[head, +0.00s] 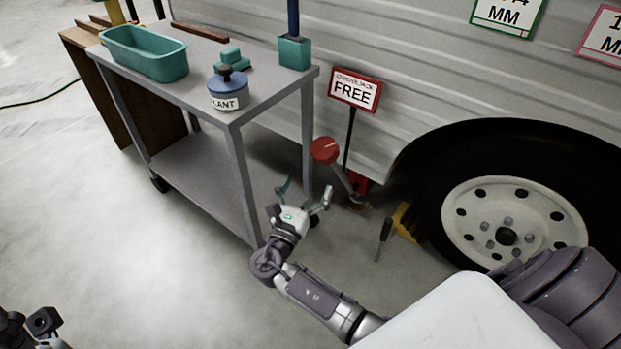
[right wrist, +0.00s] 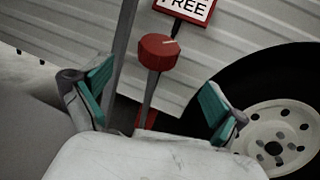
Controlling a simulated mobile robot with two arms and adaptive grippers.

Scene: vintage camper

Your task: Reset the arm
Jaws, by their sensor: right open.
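A "FREE" sign (head: 355,91) stands by the camper. The wheel (head: 515,222) and a yellow chock (head: 405,222) are at right.

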